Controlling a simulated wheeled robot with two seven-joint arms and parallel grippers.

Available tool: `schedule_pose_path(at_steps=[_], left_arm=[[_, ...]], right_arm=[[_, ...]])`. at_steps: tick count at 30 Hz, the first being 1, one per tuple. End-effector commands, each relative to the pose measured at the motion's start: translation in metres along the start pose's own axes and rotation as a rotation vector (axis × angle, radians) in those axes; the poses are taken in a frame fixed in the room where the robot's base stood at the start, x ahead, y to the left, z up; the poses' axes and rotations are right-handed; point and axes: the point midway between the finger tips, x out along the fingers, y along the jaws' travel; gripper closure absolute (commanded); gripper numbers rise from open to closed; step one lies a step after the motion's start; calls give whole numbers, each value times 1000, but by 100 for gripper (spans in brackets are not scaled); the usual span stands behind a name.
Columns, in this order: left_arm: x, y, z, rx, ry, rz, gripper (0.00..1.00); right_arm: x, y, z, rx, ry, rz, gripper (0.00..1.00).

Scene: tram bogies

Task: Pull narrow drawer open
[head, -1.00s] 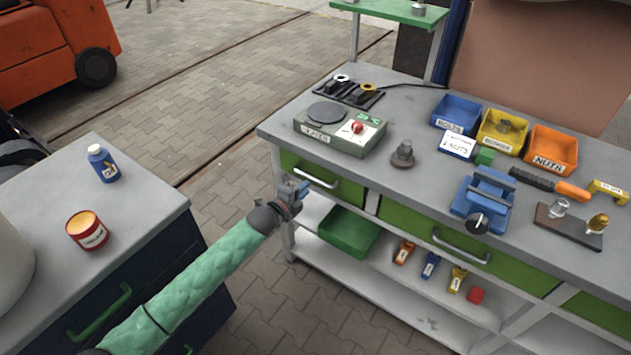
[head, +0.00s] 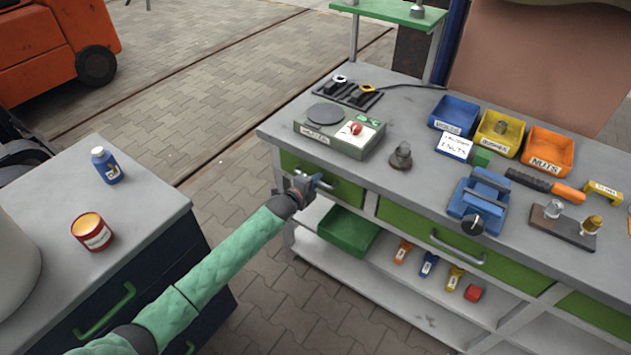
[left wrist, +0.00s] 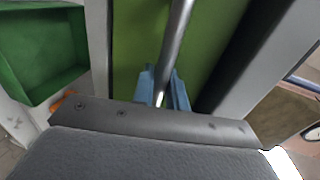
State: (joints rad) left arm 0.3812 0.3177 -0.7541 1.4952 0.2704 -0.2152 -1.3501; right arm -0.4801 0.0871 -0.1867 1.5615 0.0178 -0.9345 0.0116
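The narrow drawer (head: 345,191) is the short green front at the left end of the workbench, and it looks closed. Its grey bar handle (head: 325,185) is partly covered by my left gripper (head: 308,183). In the left wrist view the handle (left wrist: 179,35) runs between the two blue fingers of my left gripper (left wrist: 162,85), with the green drawer front (left wrist: 222,40) behind. The fingers stand apart, one on each side of the bar, and do not look clamped on it. My right gripper is not in view.
A wider green drawer (head: 405,219) is to the right. A green bin (head: 348,232) sits on the shelf below; the left wrist view shows it too (left wrist: 45,50). A grey-topped cabinet (head: 140,225) stands at left, with bare paving (head: 275,265) between it and the bench.

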Motion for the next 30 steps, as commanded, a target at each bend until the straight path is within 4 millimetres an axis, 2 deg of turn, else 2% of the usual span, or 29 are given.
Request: schedule_pose_path(at_steps=[8, 14, 20, 30], left_arm=[[-1, 1, 0, 0, 0, 1, 100], [-15, 4, 0, 1, 0, 3, 100], [-52, 11, 0, 2, 0, 4, 100], [-138, 30, -1, 1, 1, 5, 100]], right_arm=[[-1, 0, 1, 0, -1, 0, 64], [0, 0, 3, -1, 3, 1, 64], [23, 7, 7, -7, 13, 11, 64], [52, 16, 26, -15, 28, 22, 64]])
